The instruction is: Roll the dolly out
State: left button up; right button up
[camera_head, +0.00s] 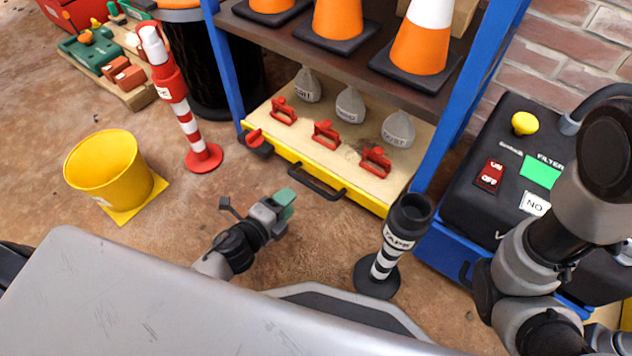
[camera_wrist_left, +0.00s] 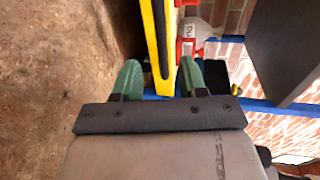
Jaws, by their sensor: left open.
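The dolly (camera_head: 322,150) is a low wooden platform with a yellow front edge, under the blue-framed shelf. A black bar handle (camera_head: 308,182) is on its front edge. Several red clamps and grey sacks sit on its top. My left gripper (camera_head: 283,205) has green fingertips and is in front of the dolly, below and left of the handle in the head view, apart from it. In the left wrist view the gripper (camera_wrist_left: 160,80) is open, with the yellow edge (camera_wrist_left: 173,35) ahead between its fingers. My right arm shows at the right; its gripper is out of view.
A black-and-white post (camera_head: 383,262) stands in front of the dolly's right end. A red-and-white post (camera_head: 186,115) and a yellow bucket (camera_head: 108,172) stand at the left. A black machine (camera_head: 520,165) is at the right. Bare floor lies before the dolly.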

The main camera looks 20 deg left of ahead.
pick_arm(q)
jog(key=b+x, duration=0.1)
jog(key=x, duration=0.9)
jog(key=shift+w+b, duration=0.2)
jog(key=shift+b, duration=0.2)
grip_shut()
